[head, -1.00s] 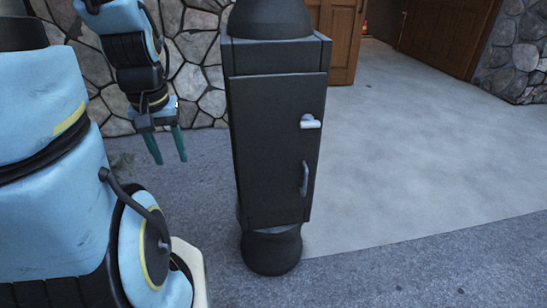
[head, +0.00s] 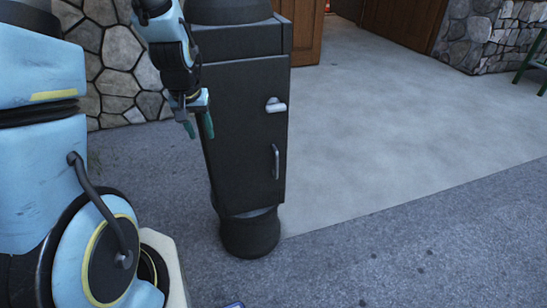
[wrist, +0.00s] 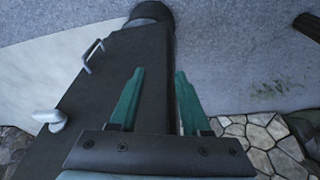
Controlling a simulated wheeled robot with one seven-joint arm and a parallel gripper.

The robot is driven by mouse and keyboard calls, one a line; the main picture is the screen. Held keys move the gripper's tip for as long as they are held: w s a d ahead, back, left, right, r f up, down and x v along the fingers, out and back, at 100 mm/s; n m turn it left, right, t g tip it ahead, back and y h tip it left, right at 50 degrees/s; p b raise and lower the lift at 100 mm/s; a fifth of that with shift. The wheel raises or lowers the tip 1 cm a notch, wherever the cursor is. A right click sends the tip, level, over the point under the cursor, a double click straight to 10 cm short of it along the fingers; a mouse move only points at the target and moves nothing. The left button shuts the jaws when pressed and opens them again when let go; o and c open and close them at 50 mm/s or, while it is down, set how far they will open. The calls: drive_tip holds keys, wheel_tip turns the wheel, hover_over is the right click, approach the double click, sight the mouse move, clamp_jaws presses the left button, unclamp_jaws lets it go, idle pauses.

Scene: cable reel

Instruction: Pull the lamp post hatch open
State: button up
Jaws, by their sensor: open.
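The lamp post hatch (head: 238,130) is a dark flat door on the front of the dark post (head: 250,235), and it looks shut. A light grey knob or latch (head: 276,105) sits on its upper right part, and a grey bar handle (head: 276,161) is below it. My gripper (head: 198,128) is open and empty, with green fingers, at the left edge of the hatch in the head view. In the wrist view the fingers (wrist: 155,100) point along the hatch (wrist: 105,90); the handle (wrist: 92,55) and the latch (wrist: 50,119) lie to their left, apart from them.
A stone wall (head: 115,65) stands behind and left of the post. Pale open floor (head: 370,120) lies to the right, with a wooden door (head: 302,35) behind. A green stool (head: 530,68) is at the far right edge.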

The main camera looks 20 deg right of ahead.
drive_tip(key=d+f+m, duration=0.2)
drive_tip(key=d+f, duration=0.3)
drive_tip(key=d, duration=0.6)
drive_tip(key=m+h+p, duration=0.1)
drive_tip(key=m+h, duration=0.1)
approach(276, 158)
drive_tip(key=f, duration=0.1)
drive_tip(key=p+x, duration=0.2)
drive_tip(key=x, duration=0.9)
drive_tip(key=shift+w+d+r, duration=0.1)
drive_tip(key=shift+w, duration=0.05)
drive_tip(key=shift+c, duration=0.4)
clamp_jaws()
